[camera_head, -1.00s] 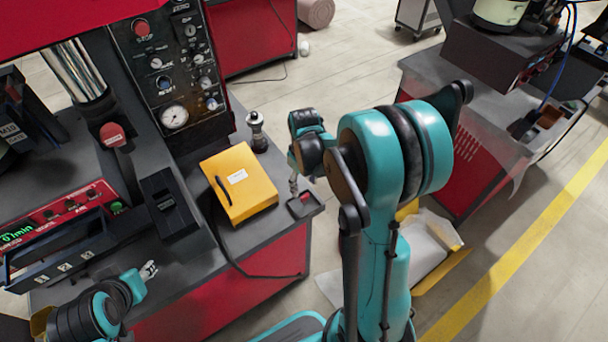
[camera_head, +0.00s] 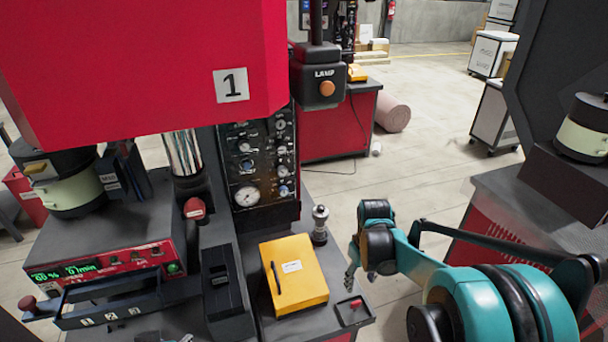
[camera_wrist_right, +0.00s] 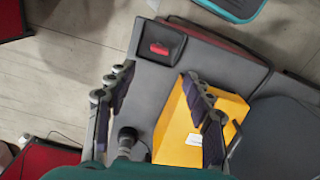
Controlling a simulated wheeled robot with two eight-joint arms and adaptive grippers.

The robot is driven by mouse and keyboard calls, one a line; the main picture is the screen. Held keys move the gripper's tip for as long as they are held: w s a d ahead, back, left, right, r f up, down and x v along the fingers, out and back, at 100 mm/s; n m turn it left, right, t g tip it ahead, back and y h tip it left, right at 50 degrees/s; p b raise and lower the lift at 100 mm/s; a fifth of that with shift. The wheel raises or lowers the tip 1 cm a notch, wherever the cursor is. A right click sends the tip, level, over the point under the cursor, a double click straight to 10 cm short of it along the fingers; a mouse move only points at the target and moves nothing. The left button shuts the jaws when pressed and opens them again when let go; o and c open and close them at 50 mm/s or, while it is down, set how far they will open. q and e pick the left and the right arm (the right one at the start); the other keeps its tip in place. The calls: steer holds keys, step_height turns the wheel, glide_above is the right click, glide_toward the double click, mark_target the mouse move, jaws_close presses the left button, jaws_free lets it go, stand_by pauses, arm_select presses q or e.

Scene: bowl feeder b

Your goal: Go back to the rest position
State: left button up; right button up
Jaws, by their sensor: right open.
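My right gripper (camera_head: 352,278) is in the head view, right of the bench corner with the small black tray. In the right wrist view its two dark fingers (camera_wrist_right: 155,75) stand wide apart with nothing between them. The yellow case (camera_wrist_right: 177,125) lies below the right-hand finger there, partly hidden by it. My left gripper barely shows, as a small grey tip (camera_head: 182,338) at the bottom edge of the head view; its jaws cannot be made out.
The bench holds the yellow case (camera_head: 294,273), a small tray (camera_head: 352,311) with a red piece, and a dark metal fitting (camera_head: 319,226). A red machine (camera_head: 150,60) with a gauge panel (camera_head: 258,160) stands at left. Open floor (camera_head: 420,170) lies behind my right arm.

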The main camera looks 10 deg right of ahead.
steer(key=s+a+r+m+t+b, duration=0.2)
steer(key=s+a+r+t, duration=0.4)
steer(key=s+a, duration=0.4)
steer(key=shift+s+a+r+t, duration=0.2)
steer(key=shift+s+a+t, duration=0.15)
steer(key=shift+s+t, duration=0.25)
